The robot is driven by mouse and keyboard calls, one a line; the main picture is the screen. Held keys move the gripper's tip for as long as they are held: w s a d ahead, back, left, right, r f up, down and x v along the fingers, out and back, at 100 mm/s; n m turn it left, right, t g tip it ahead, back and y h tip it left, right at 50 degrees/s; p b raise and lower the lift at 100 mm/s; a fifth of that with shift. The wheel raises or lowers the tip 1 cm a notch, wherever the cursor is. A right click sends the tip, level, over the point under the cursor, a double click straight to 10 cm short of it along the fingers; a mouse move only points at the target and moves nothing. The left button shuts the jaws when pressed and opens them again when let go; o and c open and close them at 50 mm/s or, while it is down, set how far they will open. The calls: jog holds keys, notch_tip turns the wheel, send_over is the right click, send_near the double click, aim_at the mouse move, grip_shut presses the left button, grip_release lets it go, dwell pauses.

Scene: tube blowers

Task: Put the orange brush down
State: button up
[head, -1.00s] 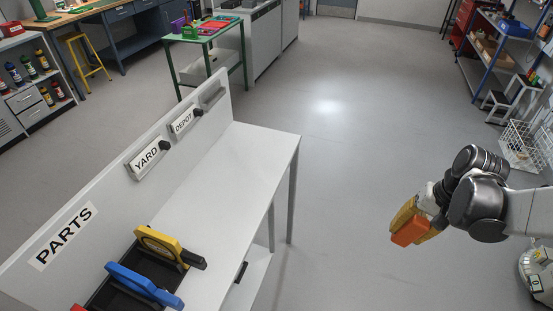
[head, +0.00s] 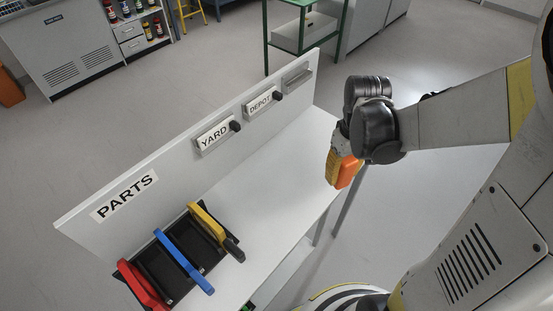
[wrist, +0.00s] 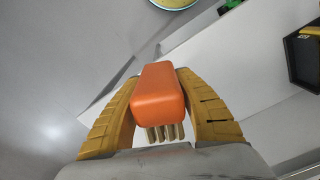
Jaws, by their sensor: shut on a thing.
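The orange brush (wrist: 158,92) is an orange block with pale bristles showing at its lower end in the wrist view. My gripper (wrist: 160,105) is shut on it, with a yellow finger on each side. In the head view, my gripper (head: 338,165) holds the orange brush (head: 349,172) over the right edge of the white bench (head: 263,170). The brush appears raised; its exact height above the bench top is hard to tell.
On the bench, a black tray (head: 175,262) has red (head: 140,284), blue (head: 184,260) and yellow (head: 214,224) handled tools. A back panel (head: 170,163) carries PARTS, YARD and DEPOT signs. The bench top between the tools and my gripper is clear.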

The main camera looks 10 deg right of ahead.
jog(key=shift+s, duration=0.1)
jog(key=w+a+f+b, duration=0.1)
jog(key=w+a+f, duration=0.1)
jog(key=w+a+f+b, duration=0.2)
jog(key=w+a, duration=0.1)
jog(key=w+a+f+b, duration=0.1)
jog(key=w+a+f, duration=0.1)
jog(key=w+f, duration=0.1)
jog(key=shift+w+a, duration=0.15)
jog(key=shift+a, duration=0.1)
jog(key=shift+w+a+f+b, duration=0.1)
jog(key=shift+w+f+b, duration=0.05)
jog(key=shift+f+b, duration=0.4)
jog(key=shift+w+a+f+b, duration=0.15)
jog(key=shift+f+b, duration=0.15)
jog(key=shift+f, duration=0.95)
jog(key=shift+s+d, duration=0.1)
jog(key=o, duration=1.1)
jog(key=shift+o, duration=0.2)
